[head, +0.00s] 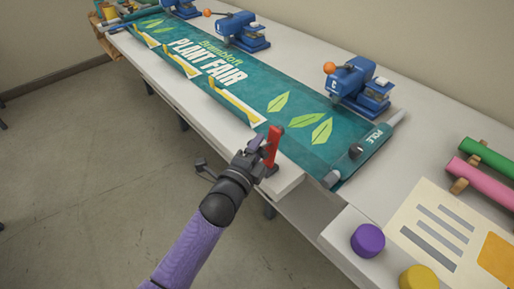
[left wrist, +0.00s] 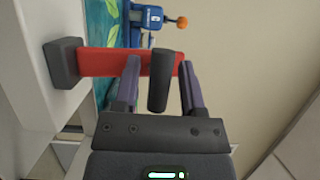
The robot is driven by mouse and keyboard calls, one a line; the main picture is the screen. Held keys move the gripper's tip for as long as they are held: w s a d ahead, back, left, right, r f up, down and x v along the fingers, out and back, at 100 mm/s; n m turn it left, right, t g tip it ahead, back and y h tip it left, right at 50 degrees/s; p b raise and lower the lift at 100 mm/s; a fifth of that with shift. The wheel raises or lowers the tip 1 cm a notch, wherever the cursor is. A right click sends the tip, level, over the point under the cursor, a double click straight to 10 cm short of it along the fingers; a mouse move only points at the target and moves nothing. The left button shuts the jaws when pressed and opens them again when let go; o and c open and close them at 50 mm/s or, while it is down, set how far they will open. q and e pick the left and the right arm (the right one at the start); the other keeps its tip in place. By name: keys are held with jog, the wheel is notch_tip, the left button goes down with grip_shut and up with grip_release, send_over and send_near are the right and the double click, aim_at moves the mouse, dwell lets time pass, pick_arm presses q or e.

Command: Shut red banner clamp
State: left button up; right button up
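The red banner clamp (head: 273,144) stands at the front edge of the table, near the banner's front edge, with its red arm raised upright. In the left wrist view its red arm (left wrist: 104,62) runs from a dark grey block (left wrist: 64,63) to a black round handle (left wrist: 160,88). My left gripper (head: 259,155) is at the clamp, its fingers spread on either side of the handle. A gap shows between the left finger and the handle; contact on the right side is unclear. My right gripper is not in view.
The green "Plant Fair" banner (head: 245,84) lies along the table (head: 293,180). Several blue clamp devices with orange knobs, one at the right (head: 358,85), line its back edge. The floor at left is clear.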

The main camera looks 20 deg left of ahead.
pick_arm(q)
grip_shut()
dwell(1.2)
